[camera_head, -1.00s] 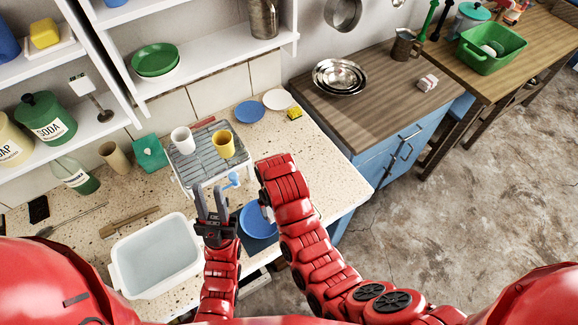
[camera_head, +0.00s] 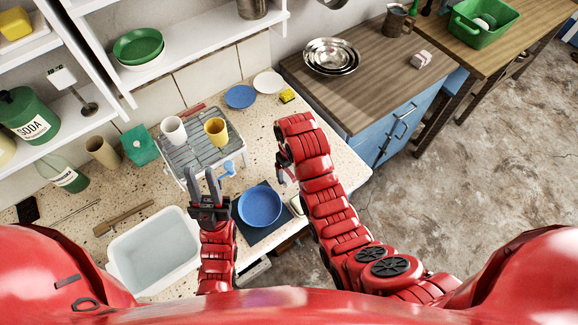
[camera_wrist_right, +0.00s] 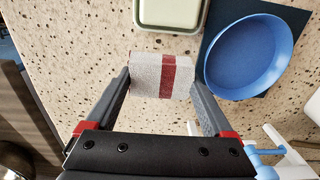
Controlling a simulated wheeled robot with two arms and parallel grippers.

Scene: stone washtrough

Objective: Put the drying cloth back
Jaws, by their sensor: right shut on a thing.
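A folded grey-white cloth with a dark red stripe (camera_wrist_right: 163,76) sits between the fingertips of my right gripper (camera_wrist_right: 165,90), which is shut on it, over the speckled counter. In the head view the right gripper (camera_head: 284,173) is partly hidden by its own arm, and I cannot make out the cloth there. My left gripper (camera_head: 203,182) is open and empty, fingers pointing up the picture, in front of the grey slatted rack (camera_head: 190,160). A small whitish block with reddish marks (camera_head: 421,60) lies on the wooden-topped cabinet; I cannot tell what it is.
A blue bowl (camera_head: 260,206) stands on a dark mat (camera_head: 246,232), beside a pale green dish (camera_wrist_right: 168,14). A white cup (camera_head: 173,131) and yellow cup (camera_head: 216,132) stand on the rack. A white basin (camera_head: 155,252) is at left. Steel bowls (camera_head: 331,57) occupy the cabinet top.

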